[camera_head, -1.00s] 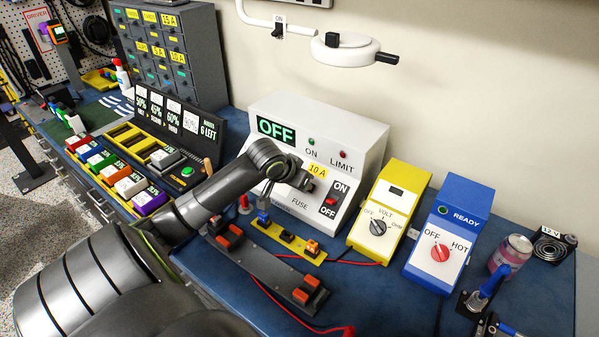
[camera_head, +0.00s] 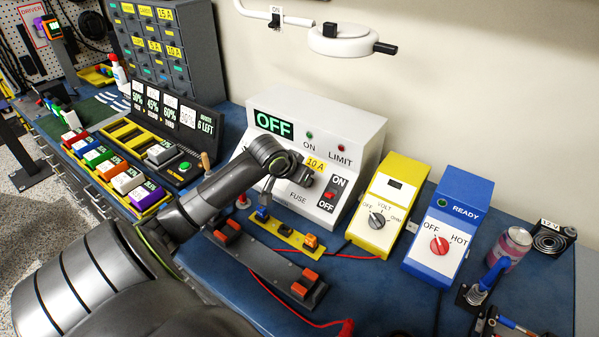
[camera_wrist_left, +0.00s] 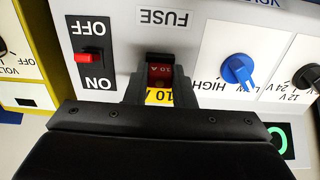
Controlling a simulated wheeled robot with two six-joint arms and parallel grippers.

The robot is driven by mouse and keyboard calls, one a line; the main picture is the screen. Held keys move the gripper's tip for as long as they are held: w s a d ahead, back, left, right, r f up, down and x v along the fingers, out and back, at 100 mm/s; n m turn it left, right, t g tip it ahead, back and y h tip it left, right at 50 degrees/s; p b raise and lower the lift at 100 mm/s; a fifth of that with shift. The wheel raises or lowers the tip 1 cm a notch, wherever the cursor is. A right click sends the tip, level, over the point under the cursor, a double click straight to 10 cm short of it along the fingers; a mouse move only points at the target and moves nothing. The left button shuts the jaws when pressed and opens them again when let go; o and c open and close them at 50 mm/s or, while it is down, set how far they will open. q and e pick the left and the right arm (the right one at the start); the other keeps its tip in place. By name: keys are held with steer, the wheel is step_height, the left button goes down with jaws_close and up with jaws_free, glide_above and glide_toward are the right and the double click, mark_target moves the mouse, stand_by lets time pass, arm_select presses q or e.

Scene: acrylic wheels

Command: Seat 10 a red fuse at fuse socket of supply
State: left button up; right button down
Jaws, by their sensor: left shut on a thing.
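The white supply (camera_head: 345,125) stands against the wall, its display reading OFF. It also shows upside down in the left wrist view (camera_wrist_left: 215,75). My left gripper (camera_wrist_left: 161,88) is at its front panel, shut on a red fuse (camera_wrist_left: 160,73) marked 10 A. The fuse is at the dark fuse socket (camera_wrist_left: 160,57) beside the FUSE label. How deep the fuse sits in the socket cannot be told. In the head view my left gripper (camera_head: 306,181) is just below the yellow 10 A label (camera_head: 316,164), and my wrist hides the fuse. My right gripper is not in view.
A red ON/OFF switch (camera_wrist_left: 86,58) and a blue knob (camera_wrist_left: 238,70) flank the socket. A yellow meter (camera_head: 383,205) and a blue READY box (camera_head: 440,225) stand right of the supply. A grey bar with orange blocks (camera_head: 265,265) and a red lead (camera_head: 290,312) lie in front.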

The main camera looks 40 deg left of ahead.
arm_select(q)
steer(key=o, duration=1)
steer(key=shift+o, duration=0.2)
steer(key=p+v, duration=0.2)
steer(key=v, duration=1.5)
steer(key=shift+s+r, duration=0.2)
